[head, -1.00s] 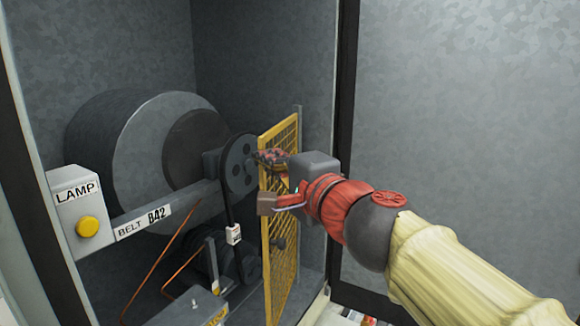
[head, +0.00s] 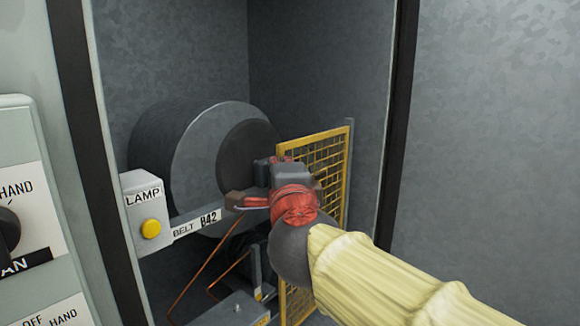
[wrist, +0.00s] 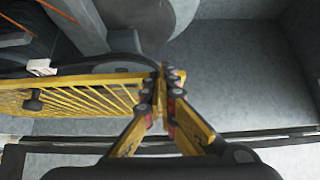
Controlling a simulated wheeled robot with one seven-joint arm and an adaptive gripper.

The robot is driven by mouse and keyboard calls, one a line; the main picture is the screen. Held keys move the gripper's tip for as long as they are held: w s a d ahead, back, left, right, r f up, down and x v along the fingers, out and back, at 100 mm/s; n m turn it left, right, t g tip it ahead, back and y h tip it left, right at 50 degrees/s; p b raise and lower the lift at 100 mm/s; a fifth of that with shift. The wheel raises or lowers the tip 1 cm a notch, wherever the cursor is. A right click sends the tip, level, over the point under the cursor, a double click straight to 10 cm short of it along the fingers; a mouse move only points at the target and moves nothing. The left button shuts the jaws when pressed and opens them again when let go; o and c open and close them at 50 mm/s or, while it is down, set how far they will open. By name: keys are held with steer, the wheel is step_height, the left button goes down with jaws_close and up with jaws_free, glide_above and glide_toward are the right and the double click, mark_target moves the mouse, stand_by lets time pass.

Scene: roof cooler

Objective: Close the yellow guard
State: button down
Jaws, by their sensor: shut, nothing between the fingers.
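The yellow guard (head: 318,152) is a mesh panel in a yellow frame, standing swung out from the right side of the cabinet in the head view. In the wrist view the guard (wrist: 70,102) extends left from my fingers, with a dark knob (wrist: 33,101) on it. My gripper (wrist: 160,82) is shut with nothing between its fingers, its tips at the guard's right end in that view. I cannot tell whether they touch it. The pulley and belt beside the guard are mostly hidden too.
A lamp box with a yellow button (head: 151,229) and a bar labelled BELT B42 (head: 197,224) stand left of my gripper. A large grey drum (head: 195,150) fills the back. A switch panel (head: 25,215) is at far left. Dark cabinet posts flank the opening.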

steer(key=shift+w+a+r+h, duration=0.1)
steer(key=shift+a+h, duration=0.2)
stand_by(0.4)
